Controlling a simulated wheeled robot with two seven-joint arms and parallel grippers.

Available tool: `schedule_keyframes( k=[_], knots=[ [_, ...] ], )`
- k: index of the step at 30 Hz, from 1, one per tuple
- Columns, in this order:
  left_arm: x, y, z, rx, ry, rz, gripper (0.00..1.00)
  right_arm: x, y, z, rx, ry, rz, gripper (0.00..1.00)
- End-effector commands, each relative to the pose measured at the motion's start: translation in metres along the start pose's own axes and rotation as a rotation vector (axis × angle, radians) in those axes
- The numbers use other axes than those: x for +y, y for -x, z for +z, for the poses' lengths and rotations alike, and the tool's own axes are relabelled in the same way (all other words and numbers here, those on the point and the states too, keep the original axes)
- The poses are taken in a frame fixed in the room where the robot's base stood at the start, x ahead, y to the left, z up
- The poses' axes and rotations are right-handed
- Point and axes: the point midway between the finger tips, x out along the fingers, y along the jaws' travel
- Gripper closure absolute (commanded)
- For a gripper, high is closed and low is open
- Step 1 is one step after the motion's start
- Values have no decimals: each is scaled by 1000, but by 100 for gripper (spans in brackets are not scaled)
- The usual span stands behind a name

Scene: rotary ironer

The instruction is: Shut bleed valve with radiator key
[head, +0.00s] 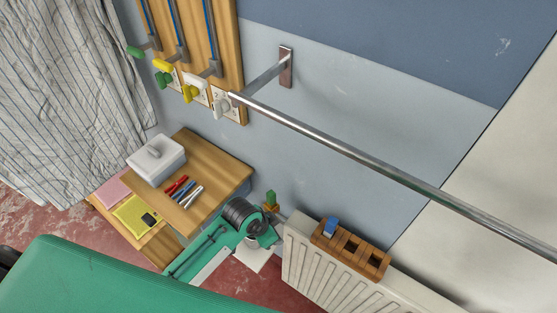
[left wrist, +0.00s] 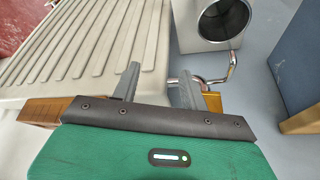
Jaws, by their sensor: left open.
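The pale ribbed radiator (head: 307,265) stands low by the wall in the head view and fills the upper left of the left wrist view (left wrist: 75,45). A bent chrome pipe (left wrist: 222,79) shows beyond the fingers at the radiator's end. A yellow-orange piece (left wrist: 213,102) is partly hidden behind the right finger. My left gripper (left wrist: 159,72) is open, its fingers apart near the radiator's end; I see nothing clearly held. I cannot tell the bleed valve or key for certain. My right gripper is not in view.
A wooden slotted rack (head: 367,261) with a blue piece (head: 331,226) sits on the radiator. A chrome rail (head: 350,145) crosses above. A wooden table (head: 222,172) holds a white box (head: 156,160) and pens.

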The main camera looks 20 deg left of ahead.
Motion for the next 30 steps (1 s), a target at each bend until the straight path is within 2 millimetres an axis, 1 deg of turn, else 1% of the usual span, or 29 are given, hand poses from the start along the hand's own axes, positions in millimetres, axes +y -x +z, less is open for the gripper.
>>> schedule_keyframes(
  k=[1,3,11,14,18,23,26,30],
  knots=[
    [2,8,-10,11,-41,6,55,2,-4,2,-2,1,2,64],
    [5,18,-21,17,-94,20,55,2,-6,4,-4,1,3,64],
    [13,48,-54,28,-300,62,55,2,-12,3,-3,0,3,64],
    [16,61,-67,24,-413,79,55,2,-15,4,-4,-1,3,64],
    [18,81,-85,1,-615,109,55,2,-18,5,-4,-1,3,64],
    [8,98,-100,-59,-843,143,55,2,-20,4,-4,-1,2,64],
    [-2,109,-105,-108,-971,163,55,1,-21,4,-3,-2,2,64],
    [-21,127,-109,-190,-1132,195,55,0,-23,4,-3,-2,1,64]
  ],
)
